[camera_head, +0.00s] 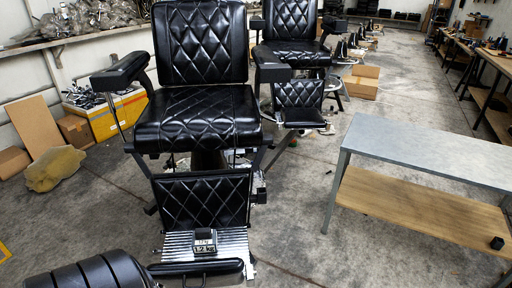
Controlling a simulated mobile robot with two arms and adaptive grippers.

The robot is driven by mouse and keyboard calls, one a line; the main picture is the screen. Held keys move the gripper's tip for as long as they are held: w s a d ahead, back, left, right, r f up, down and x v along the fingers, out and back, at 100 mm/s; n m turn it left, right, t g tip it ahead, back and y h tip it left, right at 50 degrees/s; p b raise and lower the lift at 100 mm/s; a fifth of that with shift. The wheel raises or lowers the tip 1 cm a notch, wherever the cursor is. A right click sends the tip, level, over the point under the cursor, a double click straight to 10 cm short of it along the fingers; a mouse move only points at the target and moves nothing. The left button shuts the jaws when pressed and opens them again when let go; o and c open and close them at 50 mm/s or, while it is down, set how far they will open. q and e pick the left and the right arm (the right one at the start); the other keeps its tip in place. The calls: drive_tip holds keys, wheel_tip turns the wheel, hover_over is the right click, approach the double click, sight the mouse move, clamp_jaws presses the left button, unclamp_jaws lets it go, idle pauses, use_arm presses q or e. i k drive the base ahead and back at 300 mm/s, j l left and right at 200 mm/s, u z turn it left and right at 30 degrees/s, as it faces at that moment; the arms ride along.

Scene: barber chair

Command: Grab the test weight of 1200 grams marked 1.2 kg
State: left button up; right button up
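The test weight (204,241) is a small dark block with a light label on top and "1.2 kg" marked on its front. It sits upright on the ribbed metal footrest (236,244) of the nearest black barber chair (197,118). A black bar (196,268) runs across just in front of it, apart from the weight in the picture. Neither of my grippers can be made out, and nothing is holding the weight.
A black ribbed rounded thing (88,273) fills the bottom left; I cannot tell what it is. A grey-topped table (430,150) with a wooden lower shelf (420,208) stands right, a small black block (497,243) on the shelf. Concrete floor between chair and table is mostly clear.

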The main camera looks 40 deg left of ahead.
sight(204, 240)
drive_tip(key=i+l+u, duration=0.1)
drive_tip(key=i+u, duration=0.15)
drive_tip(key=i, duration=0.25)
drive_tip(key=i+l+u, duration=0.15)
drive_tip(key=i+u, duration=0.15)
drive_tip(key=i, duration=0.2)
drive_tip(key=i+l+u, duration=0.25)
drive_tip(key=i, duration=0.2)
